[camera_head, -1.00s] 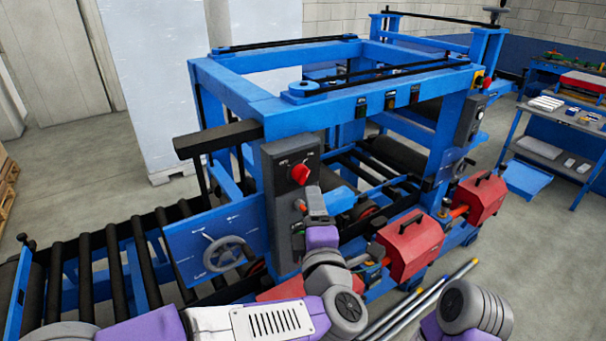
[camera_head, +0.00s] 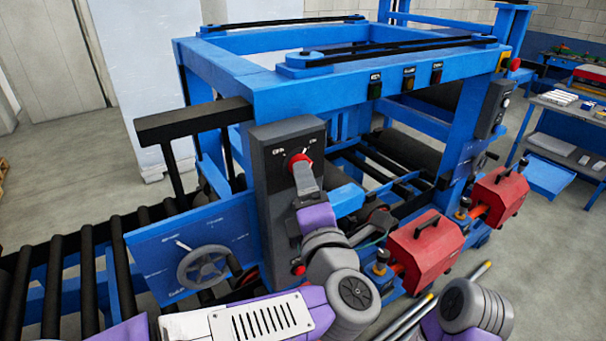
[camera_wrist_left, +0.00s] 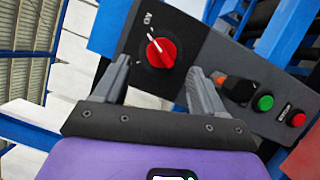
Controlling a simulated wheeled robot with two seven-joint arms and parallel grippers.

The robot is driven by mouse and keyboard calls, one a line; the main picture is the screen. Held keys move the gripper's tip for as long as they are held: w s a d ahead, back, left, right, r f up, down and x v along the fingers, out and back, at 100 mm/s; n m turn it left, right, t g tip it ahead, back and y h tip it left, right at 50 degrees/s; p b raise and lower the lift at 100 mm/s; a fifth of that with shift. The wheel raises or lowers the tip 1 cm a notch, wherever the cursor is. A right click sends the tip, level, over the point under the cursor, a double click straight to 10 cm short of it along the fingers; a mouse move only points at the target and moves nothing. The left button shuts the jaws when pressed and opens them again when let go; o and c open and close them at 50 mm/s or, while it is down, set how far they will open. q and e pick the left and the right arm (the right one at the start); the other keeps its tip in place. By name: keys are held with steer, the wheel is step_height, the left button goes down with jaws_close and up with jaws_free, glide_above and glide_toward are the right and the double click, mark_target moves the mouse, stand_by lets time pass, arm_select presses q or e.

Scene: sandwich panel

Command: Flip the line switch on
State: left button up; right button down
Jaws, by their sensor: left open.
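The line switch is a red rotary knob (camera_head: 299,160) on the dark grey control box (camera_head: 272,148) in the head view. It also shows in the left wrist view (camera_wrist_left: 160,53), with a white mark pointing up and slightly left near small white lettering. I cannot tell its exact setting. My left gripper (camera_head: 306,176) is just in front of the knob and hides its lower part. In the left wrist view the open fingers (camera_wrist_left: 159,76) stand on either side, with the knob just ahead of the gap. No contact is clear. My right gripper is outside the views.
A green button (camera_wrist_left: 264,102) and a red button (camera_wrist_left: 298,119) sit on the same box, right of the fingers. A handwheel (camera_head: 203,267) is left below the box. Red housings (camera_head: 426,244) stand to the right. A blue frame (camera_head: 350,80) rises behind.

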arm_select(q)
steer(key=shift+x, duration=2.4)
steer(key=shift+c, duration=0.4)
